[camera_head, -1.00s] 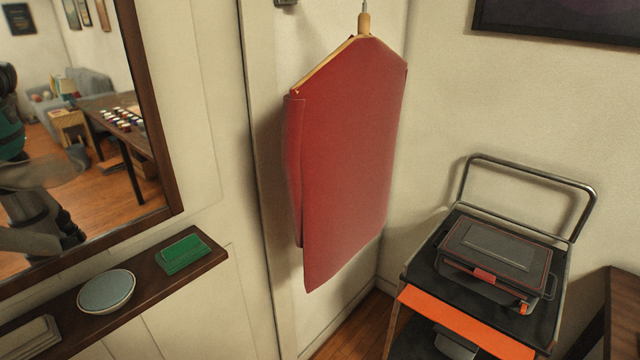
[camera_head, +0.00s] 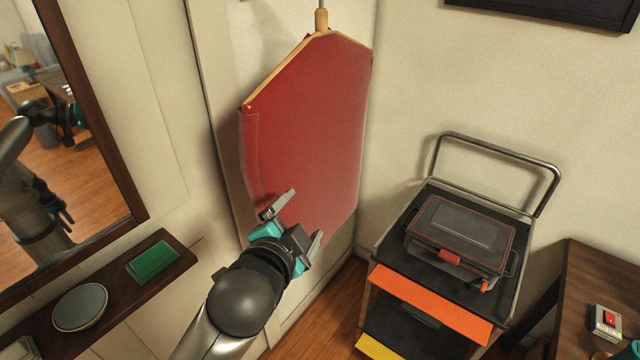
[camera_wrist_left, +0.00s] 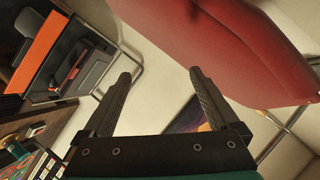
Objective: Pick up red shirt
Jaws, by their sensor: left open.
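The red shirt (camera_head: 310,125) hangs on a wooden hanger (camera_head: 322,22) in front of the wall in the head view. It also shows in the left wrist view (camera_wrist_left: 230,45) along the upper right, beside the fingers. My left gripper (camera_head: 300,215) is open and empty, in front of the shirt's lower part in the head view, and hides some of its lower edge. In the left wrist view the fingers (camera_wrist_left: 160,85) are spread with no cloth between them. Whether the gripper touches the shirt I cannot tell.
A cart (camera_head: 420,302) with a dark case (camera_head: 460,235) on top stands to the right. A shelf (camera_head: 115,283) with a round dish (camera_head: 81,307) and a green object (camera_head: 153,262) is at the lower left, below a mirror (camera_head: 142,205). A brown table (camera_head: 575,290) stands far right.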

